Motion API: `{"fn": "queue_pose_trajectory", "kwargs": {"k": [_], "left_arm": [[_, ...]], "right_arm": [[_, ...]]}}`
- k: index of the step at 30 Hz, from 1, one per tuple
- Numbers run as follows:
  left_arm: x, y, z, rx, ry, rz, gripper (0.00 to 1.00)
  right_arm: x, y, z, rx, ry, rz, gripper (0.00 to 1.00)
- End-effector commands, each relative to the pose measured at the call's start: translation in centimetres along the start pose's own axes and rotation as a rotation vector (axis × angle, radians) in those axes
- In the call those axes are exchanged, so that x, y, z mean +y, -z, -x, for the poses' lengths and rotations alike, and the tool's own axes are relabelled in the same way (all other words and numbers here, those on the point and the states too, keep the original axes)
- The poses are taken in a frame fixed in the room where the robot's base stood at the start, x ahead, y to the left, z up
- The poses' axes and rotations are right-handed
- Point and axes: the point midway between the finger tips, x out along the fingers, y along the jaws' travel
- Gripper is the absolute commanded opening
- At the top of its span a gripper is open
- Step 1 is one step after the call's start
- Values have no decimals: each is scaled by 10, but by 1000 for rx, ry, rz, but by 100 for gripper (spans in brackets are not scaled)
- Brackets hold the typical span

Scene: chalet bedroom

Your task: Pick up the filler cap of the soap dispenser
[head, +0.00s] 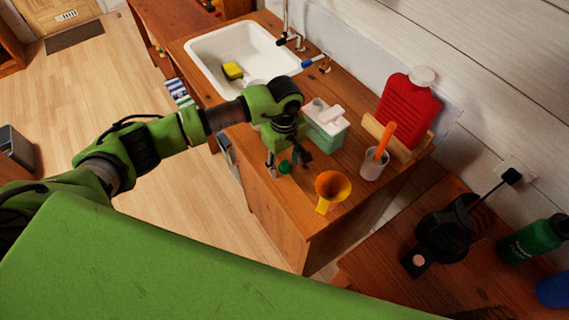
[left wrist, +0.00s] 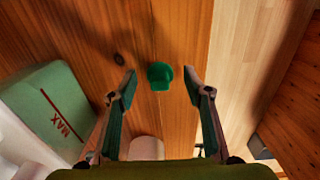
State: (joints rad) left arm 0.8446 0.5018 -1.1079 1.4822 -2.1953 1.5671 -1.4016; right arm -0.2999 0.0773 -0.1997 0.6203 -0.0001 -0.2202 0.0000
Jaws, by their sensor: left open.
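The filler cap (left wrist: 160,75) is a small green cap on the wooden counter. It shows in the left wrist view between and a little beyond my open fingertips, and in the head view (head: 285,168) just by my left gripper. My left gripper (head: 287,164) points down over the counter, open and empty; its fingers (left wrist: 159,88) stand on either side of the cap, apart from it. The soap dispenser (head: 327,128), a pale green box with a white top, stands just right of the gripper; its side marked MAX shows in the left wrist view (left wrist: 48,110). My right gripper is not in view.
The white sink (head: 207,52) is behind. The counter's edge runs close to the cap.

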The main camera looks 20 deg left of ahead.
Motion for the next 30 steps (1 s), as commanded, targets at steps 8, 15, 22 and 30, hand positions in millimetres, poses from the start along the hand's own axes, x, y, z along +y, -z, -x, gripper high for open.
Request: {"fn": "queue_pose_trajectory", "kwargs": {"k": [8,15,22,30], "left_arm": [[0,0,0,0,0,0,16],[0,0,0,0,0,0,16],[1,0,8,0,-2,-1,16],[-6,-7,41,1,-4,-4,16]], "right_arm": [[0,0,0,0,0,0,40],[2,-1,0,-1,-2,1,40],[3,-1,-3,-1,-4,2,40],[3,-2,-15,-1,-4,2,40]]}}
